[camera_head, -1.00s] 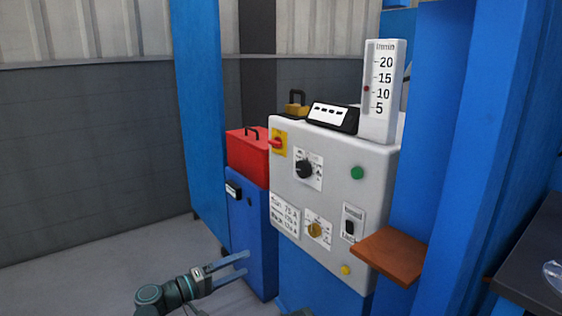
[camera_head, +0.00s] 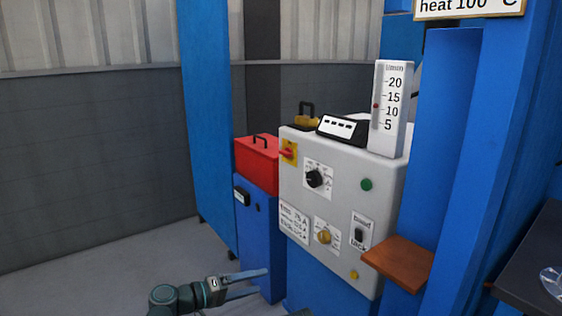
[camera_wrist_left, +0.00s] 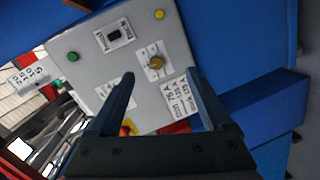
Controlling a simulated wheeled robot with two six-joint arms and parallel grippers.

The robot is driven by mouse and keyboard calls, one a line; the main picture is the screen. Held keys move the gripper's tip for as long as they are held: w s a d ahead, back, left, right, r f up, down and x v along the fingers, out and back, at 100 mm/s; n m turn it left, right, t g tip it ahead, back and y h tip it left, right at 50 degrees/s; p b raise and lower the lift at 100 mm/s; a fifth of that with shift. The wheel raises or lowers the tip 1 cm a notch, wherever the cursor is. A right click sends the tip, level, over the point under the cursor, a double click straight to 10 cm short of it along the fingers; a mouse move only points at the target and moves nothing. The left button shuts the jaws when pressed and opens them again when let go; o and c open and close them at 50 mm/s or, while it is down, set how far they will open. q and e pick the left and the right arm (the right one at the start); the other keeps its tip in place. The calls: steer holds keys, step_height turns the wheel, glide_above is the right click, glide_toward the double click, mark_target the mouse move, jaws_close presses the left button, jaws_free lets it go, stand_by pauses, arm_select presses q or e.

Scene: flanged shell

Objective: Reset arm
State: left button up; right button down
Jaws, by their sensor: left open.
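My left gripper (camera_head: 266,281) is low in the head view, in front of the blue cabinet below the grey control panel (camera_head: 338,205). Its two fingers are spread apart with nothing between them. In the left wrist view the open fingers (camera_wrist_left: 163,95) frame part of the panel, which shows tilted and upside down, with its yellow knob (camera_wrist_left: 157,62) and a printed label (camera_wrist_left: 180,98). The fingers appear apart from the panel. I cannot make out my right gripper in these views.
A brown wooden shelf (camera_head: 399,262) juts out from the panel's lower right. A red box (camera_head: 257,164) sits on a blue cabinet (camera_head: 259,230) to the left. A dark table (camera_head: 536,262) stands at the right edge. The floor at left (camera_head: 90,275) is clear.

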arm_select(q)
steer(key=s+d+r+m+g+y+p, duration=0.25)
steer(key=s+p, duration=0.25)
steer(key=p, duration=0.4)
steer(key=s+d+r+m+g+y+p, duration=0.2)
steer(key=s+d+r+g+y+p, duration=0.25)
steer(key=p, duration=0.55)
steer(key=s+a+r+m+y+p, duration=0.1)
steer(key=s+a+r+y+p, duration=0.2)
steer(key=p, duration=0.5)
steer(key=s+a+r+m+g+y+p, duration=0.1)
steer(key=s+r+y+p, duration=0.3)
steer(key=r+p, duration=0.4)
steer(key=shift+a+r+y+p, duration=0.3)
steer(key=shift+a+y, duration=0.3)
steer(key=shift+a, duration=0.3)
